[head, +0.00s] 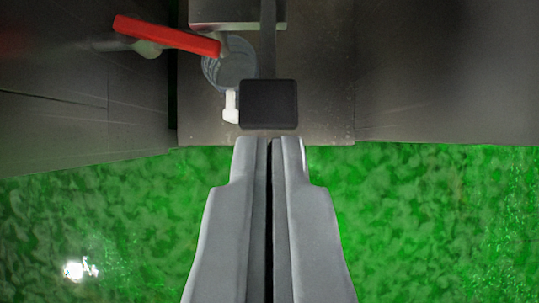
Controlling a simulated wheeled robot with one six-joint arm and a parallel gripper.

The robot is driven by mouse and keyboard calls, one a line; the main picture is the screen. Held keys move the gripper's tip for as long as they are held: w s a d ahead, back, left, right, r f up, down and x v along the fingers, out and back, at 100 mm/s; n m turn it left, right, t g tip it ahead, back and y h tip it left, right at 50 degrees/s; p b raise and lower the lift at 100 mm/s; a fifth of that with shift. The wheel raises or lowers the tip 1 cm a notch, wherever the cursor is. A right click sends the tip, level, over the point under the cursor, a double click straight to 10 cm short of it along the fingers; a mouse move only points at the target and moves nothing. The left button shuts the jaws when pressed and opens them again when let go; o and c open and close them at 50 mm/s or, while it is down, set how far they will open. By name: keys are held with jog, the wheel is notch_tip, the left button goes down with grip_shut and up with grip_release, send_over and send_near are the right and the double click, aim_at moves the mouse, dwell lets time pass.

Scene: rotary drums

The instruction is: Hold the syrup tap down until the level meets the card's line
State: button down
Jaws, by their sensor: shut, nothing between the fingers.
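My gripper (269,142) points up the picture from the bottom centre, its two grey fingers together and empty. Just beyond the fingertips is a black block-shaped pad (268,104) on a dark bar that runs up the picture; it looks like the tap's handle. A narrow gap shows between the tips and the pad; I cannot tell their heights. No level or line is readable.
A red bar (168,36) with a grey end slants across the upper left. A pale metal block (226,12) is at the top. Dark metal panels lie left (60,120) and right (445,80). The mottled green floor (430,220) is open around my gripper.

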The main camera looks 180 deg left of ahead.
send_over(270, 94)
jog(key=s, duration=0.2)
notch_tip(270, 94, down, 7)
jog(key=shift+w+r, duration=0.15)
jog(key=shift+r, duration=0.05)
jog(key=shift+s+f, duration=0.2)
jog(key=shift+f, duration=0.95)
jog(key=shift+s+f, duration=0.15)
jog(key=shift+f, duration=0.75)
